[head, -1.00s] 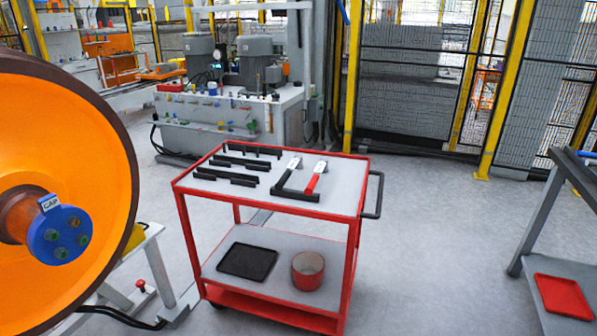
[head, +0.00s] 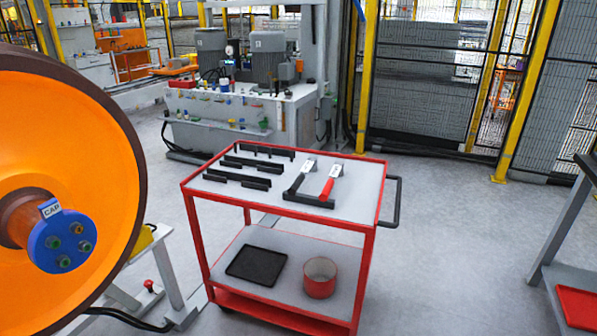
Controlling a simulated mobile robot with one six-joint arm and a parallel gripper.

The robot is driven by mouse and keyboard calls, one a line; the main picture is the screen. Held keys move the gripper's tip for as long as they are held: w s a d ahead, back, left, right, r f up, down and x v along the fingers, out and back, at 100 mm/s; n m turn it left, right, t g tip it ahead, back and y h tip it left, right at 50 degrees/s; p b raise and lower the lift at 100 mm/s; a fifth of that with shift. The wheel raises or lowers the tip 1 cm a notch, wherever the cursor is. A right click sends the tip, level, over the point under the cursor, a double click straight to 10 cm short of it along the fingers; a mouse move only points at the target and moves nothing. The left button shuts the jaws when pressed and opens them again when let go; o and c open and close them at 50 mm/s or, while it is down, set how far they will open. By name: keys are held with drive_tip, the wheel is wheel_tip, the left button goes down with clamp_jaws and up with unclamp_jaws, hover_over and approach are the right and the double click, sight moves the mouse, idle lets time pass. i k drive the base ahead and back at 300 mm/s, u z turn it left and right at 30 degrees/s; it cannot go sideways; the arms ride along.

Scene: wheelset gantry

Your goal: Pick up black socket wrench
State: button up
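A black-handled tool that looks like the black socket wrench (head: 298,182) lies on the top shelf of the red cart (head: 350,226). Its light-coloured end points to the back, and its near end is at a black block (head: 309,200). A similar tool with a red handle (head: 328,187) lies just to its right, also at the block. My gripper is not in view.
Black slotted racks (head: 245,163) lie left of the wrenches. The lower shelf holds a black tray (head: 256,265) and a red-brown cup (head: 320,277). An orange wheel (head: 80,130) with a blue cap (head: 62,242) stands left. Clear floor (head: 440,260) lies right of the cart.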

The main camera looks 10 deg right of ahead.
sight(311, 165)
drive_tip(key=i, duration=0.7)
drive_tip(key=z, duration=0.2)
drive_tip(key=k, duration=0.2)
drive_tip(key=u, duration=3.15)
